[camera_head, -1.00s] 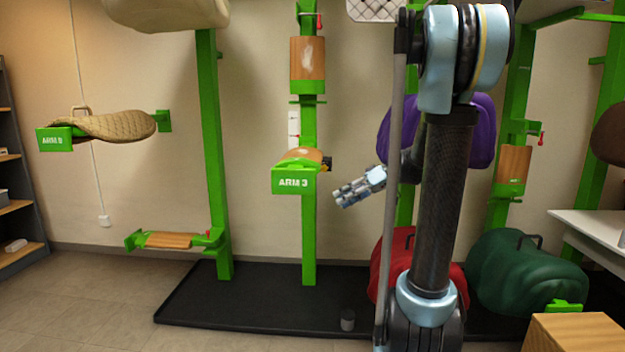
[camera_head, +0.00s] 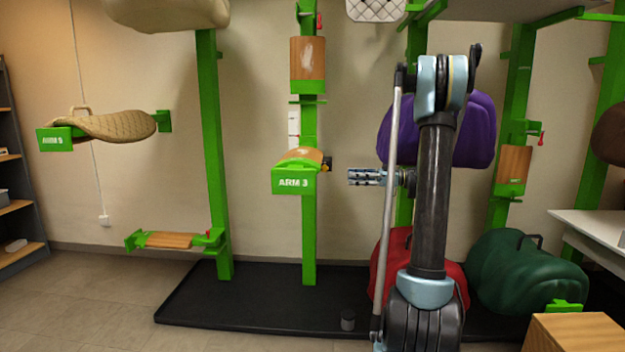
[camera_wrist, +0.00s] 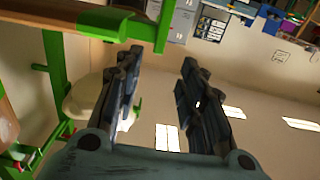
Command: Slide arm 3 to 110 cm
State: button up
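Arm 3 (camera_head: 294,181) is a green bracket with a wooden top on a green upright post (camera_head: 309,235), left of centre in the head view. A black and yellow knob (camera_head: 327,164) sits at its right side. A white strip (camera_head: 294,124) with unreadable markings is on the post just above it. My gripper (camera_head: 350,176) is right of the knob and slightly lower, apart from it in the picture, pointing left. In the wrist view my gripper's two fingers (camera_wrist: 160,58) stand apart with nothing between them. Green bars show there; I cannot tell which arm they belong to.
A wooden-faced bracket (camera_head: 307,62) is above arm 3 on the same post. Arm 5 (camera_head: 56,139) holds a tan saddle at left. Purple (camera_head: 470,125), red (camera_head: 392,262) and green (camera_head: 525,275) covered saddles are at right. A small grey cylinder (camera_head: 347,320) stands on the black base.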

aim_at(312, 175)
jog(key=a, duration=1.6)
jog(key=shift+w+a, duration=0.2)
jog(key=shift+c, duration=0.3)
grip_shut()
